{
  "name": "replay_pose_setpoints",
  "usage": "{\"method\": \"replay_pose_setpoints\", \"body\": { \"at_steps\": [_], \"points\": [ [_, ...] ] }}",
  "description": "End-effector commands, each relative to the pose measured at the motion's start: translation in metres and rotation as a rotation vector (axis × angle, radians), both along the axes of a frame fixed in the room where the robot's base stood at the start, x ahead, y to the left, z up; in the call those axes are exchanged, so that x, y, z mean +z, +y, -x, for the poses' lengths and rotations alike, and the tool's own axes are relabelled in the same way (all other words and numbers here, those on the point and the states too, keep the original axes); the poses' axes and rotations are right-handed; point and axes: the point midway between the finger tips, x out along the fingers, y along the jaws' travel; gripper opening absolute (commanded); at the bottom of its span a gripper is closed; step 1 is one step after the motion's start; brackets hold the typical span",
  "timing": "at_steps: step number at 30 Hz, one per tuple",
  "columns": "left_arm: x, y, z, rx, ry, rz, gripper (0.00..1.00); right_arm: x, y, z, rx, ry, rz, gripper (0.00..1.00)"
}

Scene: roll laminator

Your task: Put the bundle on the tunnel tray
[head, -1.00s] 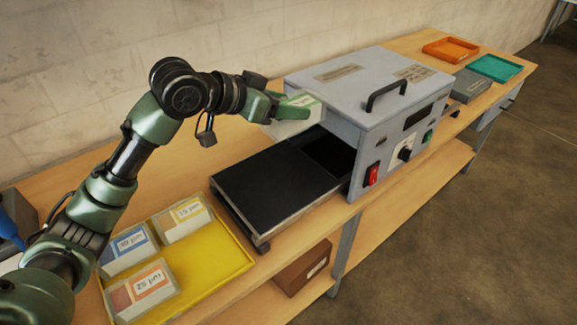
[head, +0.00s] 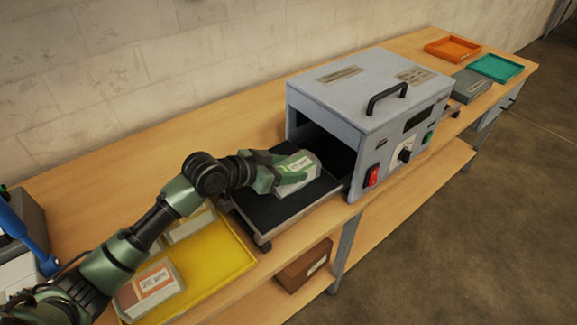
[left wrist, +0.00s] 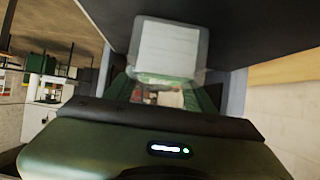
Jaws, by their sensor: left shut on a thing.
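My left gripper (head: 292,177) is shut on a pale bundle (head: 304,165) with a green-edged label. It holds the bundle over the black tunnel tray (head: 283,207), near the mouth of the grey laminator. Whether the bundle touches the tray cannot be told. In the left wrist view the bundle (left wrist: 170,48) is a pale block between the fingers. The gripper and bundle hide part of the tray. My right gripper is not in view.
The grey laminator (head: 365,90) stands behind and right of the tray. A yellow tray (head: 228,262) with other bundles, one orange-labelled (head: 150,285), lies at front left. An orange tray (head: 452,48) and a teal tray (head: 497,67) lie far right. A brown box (head: 305,266) sits below.

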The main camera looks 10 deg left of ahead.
Motion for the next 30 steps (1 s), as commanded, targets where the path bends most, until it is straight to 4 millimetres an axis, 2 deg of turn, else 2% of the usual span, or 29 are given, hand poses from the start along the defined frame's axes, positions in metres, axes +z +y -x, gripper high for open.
{"method": "replay_pose_setpoints", "body": {
  "at_steps": [10,11,12,13,24,30],
  "points": [
    [-0.003,0.000,-0.001,0.000,-0.003,0.001,0.02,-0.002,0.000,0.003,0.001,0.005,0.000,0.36],
    [-0.003,0.000,0.000,0.000,-0.001,0.000,0.60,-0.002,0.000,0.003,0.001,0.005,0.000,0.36],
    [-0.003,0.000,0.000,0.000,-0.001,0.000,0.71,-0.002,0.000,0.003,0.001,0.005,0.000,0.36],
    [-0.003,0.000,0.000,0.000,-0.001,0.001,0.76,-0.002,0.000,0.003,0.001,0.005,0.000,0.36],
    [0.002,0.000,0.000,0.000,-0.002,0.001,0.76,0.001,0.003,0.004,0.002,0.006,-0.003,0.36],
    [0.012,0.017,0.021,-0.001,-0.002,-0.005,0.76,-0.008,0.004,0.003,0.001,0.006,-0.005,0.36]
  ]
}}
